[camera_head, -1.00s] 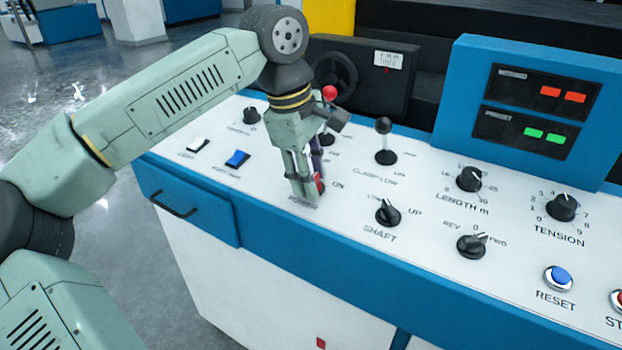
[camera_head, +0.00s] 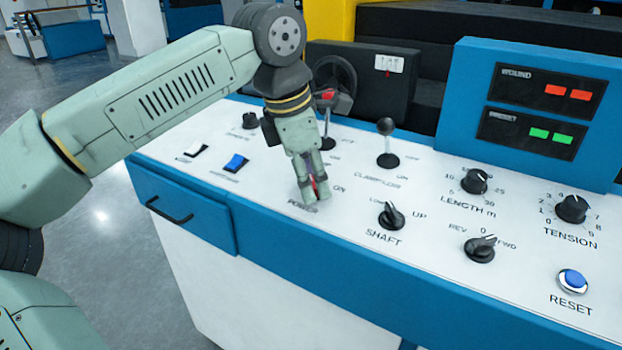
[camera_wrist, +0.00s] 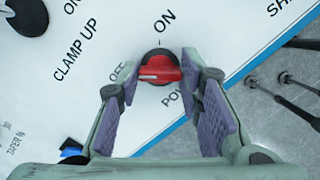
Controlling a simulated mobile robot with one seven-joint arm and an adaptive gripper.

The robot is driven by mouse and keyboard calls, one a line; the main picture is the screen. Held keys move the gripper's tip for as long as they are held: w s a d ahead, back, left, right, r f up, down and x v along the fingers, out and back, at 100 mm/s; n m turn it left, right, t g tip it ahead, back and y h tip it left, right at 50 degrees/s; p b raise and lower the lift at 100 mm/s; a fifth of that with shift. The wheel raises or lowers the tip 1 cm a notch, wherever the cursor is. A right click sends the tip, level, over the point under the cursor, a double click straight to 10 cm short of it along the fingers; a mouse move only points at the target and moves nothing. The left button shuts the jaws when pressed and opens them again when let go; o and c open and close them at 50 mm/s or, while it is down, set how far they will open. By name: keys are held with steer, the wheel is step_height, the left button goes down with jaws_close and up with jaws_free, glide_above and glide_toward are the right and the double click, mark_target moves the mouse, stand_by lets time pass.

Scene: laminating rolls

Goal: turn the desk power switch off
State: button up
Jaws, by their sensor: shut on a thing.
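The desk power switch is a red rotary knob (camera_wrist: 160,70) on the white panel, with ON printed above it and OFF at its left in the wrist view. Its bar lies nearly level there, with the white mark at the left end, on the OFF side. My gripper (camera_wrist: 160,80) has its purple-padded fingers on either side of the knob and is shut on it. In the head view my gripper (camera_head: 312,192) points down at the panel and hides most of the knob; only a sliver of red shows between the fingers.
Close by are the clamp low lever (camera_head: 387,145), the shaft knob (camera_head: 391,216), a blue rocker switch (camera_head: 236,162) and a white one (camera_head: 196,151). A lever (camera_head: 327,130) stands just behind my gripper. The blue display box (camera_head: 460,90) rises at the back right.

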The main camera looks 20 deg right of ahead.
stand_by(0.3)
steer(key=o, duration=1.2)
steer(key=shift+c, duration=0.2)
steer(key=v, duration=1.2)
